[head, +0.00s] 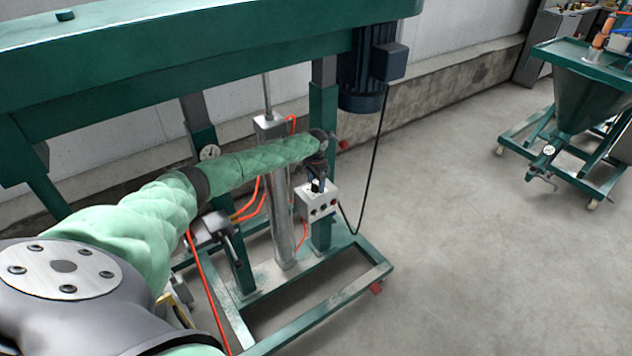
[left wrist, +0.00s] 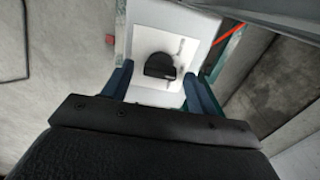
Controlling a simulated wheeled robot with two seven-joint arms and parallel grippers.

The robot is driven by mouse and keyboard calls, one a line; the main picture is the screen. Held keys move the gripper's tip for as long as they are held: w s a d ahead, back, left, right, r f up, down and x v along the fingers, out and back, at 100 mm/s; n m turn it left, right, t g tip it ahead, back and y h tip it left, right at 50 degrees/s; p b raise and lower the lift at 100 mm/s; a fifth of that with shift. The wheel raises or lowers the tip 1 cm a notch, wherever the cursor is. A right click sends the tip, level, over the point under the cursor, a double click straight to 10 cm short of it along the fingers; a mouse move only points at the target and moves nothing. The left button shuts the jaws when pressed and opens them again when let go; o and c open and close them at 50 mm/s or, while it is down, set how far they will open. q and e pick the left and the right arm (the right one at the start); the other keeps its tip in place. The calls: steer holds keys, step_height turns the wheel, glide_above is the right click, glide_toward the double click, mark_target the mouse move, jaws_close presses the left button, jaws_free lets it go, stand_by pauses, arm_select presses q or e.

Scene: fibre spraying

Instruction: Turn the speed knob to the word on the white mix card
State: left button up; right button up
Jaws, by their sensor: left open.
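A light grey control box (head: 318,203) with small coloured buttons is mounted on a green post of the machine in the head view. My left gripper (head: 317,184) is at the top of this box, at the end of my green-sleeved arm. In the left wrist view a black speed knob (left wrist: 159,65) sits on a white panel (left wrist: 150,38). My left gripper's blue fingers (left wrist: 159,84) are open, one to each side of the knob, with white panel showing between. I cannot tell how deep they reach. Lettering around the knob is unreadable. I cannot make out the white mix card. My right gripper is out of view.
A large green machine frame (head: 180,72) spans the upper left, with a dark motor (head: 362,70) and hanging black cable. Orange hoses (head: 256,200) run near my arm. A green hopper cart (head: 580,100) stands at far right. The concrete floor (head: 470,250) between is clear.

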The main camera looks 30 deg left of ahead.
arm_select(q)
steer(key=c, duration=1)
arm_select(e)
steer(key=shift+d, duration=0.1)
arm_select(q)
steer(key=n+p, duration=0.3)
steer(key=n, duration=0.2)
steer(key=shift+r, duration=0.2)
steer(key=n+p, duration=0.3)
steer(key=n, duration=0.1)
steer(key=shift+a, duration=0.1)
steer(key=shift+f+n+p, duration=0.1)
steer(key=shift+n+p, duration=0.2)
steer(key=shift+n, duration=0.3)
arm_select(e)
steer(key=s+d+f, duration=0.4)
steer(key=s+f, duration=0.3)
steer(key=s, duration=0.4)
arm_select(q)
steer(key=shift+w, duration=0.1)
steer(key=shift+a, duration=0.1)
